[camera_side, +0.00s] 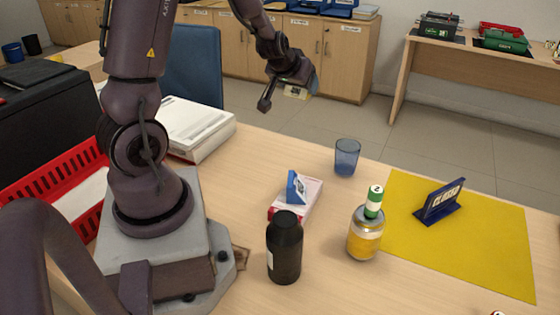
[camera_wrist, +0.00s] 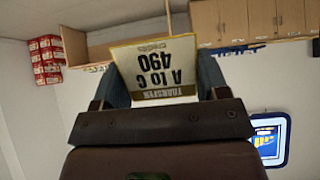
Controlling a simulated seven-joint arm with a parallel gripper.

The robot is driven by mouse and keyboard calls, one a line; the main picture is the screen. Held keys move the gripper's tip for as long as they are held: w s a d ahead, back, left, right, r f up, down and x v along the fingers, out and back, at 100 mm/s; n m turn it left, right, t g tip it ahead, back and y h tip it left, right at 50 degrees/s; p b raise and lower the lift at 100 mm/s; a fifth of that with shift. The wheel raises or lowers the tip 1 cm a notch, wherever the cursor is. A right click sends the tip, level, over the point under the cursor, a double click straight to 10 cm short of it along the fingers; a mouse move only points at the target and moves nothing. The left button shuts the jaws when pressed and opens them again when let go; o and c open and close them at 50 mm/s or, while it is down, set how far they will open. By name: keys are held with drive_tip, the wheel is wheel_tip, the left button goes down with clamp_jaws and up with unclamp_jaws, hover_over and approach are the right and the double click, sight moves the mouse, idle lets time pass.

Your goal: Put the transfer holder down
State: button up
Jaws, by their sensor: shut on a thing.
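The holder touches nothing else that I can see.
The counter's front middle has bare room.

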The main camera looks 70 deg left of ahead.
drive_tip(key=s+a, duration=0.3)
drive_tip(key=s, duration=0.1)
drive_tip(key=f, duration=1.7)
drive_tip(key=shift+w+a+f, duration=0.1)
drive_tip(key=shift+w+f, duration=0.1)
drive_tip(key=shift+f, duration=2)
drive_tip(key=shift+f, duration=0.15)
drive_tip(key=o, duration=0.9)
